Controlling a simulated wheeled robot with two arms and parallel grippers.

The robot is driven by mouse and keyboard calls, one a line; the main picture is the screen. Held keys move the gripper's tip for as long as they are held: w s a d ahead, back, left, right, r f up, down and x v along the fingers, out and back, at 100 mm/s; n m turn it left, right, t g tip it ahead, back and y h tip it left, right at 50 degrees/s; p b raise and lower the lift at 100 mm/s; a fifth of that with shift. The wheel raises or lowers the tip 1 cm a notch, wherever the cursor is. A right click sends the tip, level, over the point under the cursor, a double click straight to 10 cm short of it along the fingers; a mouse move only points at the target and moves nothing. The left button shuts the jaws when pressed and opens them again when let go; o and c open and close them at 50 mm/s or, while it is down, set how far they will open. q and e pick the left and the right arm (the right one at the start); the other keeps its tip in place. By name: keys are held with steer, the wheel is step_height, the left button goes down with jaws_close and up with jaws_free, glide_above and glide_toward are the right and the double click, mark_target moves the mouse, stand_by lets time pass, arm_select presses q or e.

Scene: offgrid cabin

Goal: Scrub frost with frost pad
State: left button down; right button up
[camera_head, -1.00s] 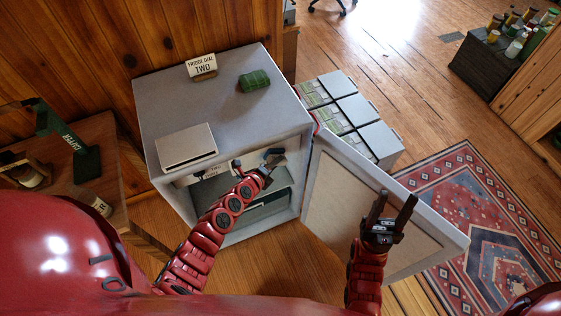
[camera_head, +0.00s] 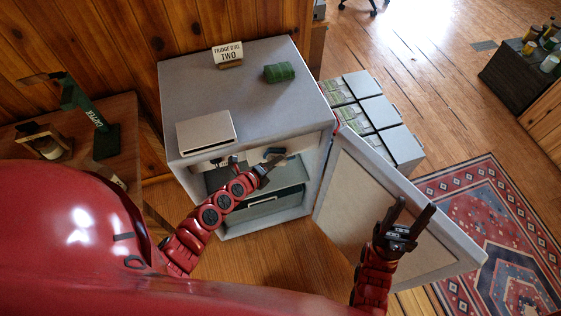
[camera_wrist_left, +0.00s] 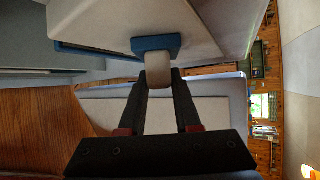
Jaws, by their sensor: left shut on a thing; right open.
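The frost pad is in my left gripper (camera_head: 268,166), which is shut on its pale handle (camera_wrist_left: 157,68). Its blue pad (camera_wrist_left: 156,43) faces a pale surface (camera_wrist_left: 125,18) in the left wrist view, touching it or very close. In the head view the frost pad (camera_head: 274,152) shows small and dark in the upper opening of the grey fridge (camera_head: 295,70). I cannot make out frost clearly. The fridge door (camera_head: 385,195) stands open to the right. My right gripper (camera_head: 415,210) is open and empty in front of the door.
On the fridge top are a sign (camera_head: 228,54), a green bundle (camera_head: 279,72) and a pale flat box (camera_head: 205,131). Grey boxes (camera_head: 372,110) stand behind the door. A wooden table (camera_head: 128,135) is at left. A rug (camera_head: 480,200) lies at right.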

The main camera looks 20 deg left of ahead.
mark_target(284, 161)
arm_select(q)
steer(key=shift+s+a, duration=0.5)
steer(key=shift+a, duration=0.2)
steer(key=shift+w+r, duration=0.15)
steer(key=shift+r, duration=0.2)
steer(key=shift+w+d+r+p, duration=0.2)
steer(key=shift+d+p, duration=0.2)
steer(key=shift+w+d+f+p, duration=0.15)
steer(key=shift+w+d+p, duration=0.4)
steer(key=shift+w+d, duration=0.45)
steer(key=shift+w+d+p, duration=0.25)
steer(key=shift+d+p, duration=0.15)
steer(key=shift+d, duration=0.35)
steer(key=shift+w+d+f+p, duration=0.15)
steer(key=shift+w+d, duration=0.35)
steer(key=shift+d, duration=0.25)
steer(key=shift+w+d+r+p, duration=0.1)
steer(key=shift+w+d+p, duration=0.1)
steer(key=shift+w+d, duration=0.5)
steer(key=shift+w+d+f+p, duration=0.15)
steer(key=shift+w+d, duration=0.2)
steer(key=shift+d, duration=0.5)
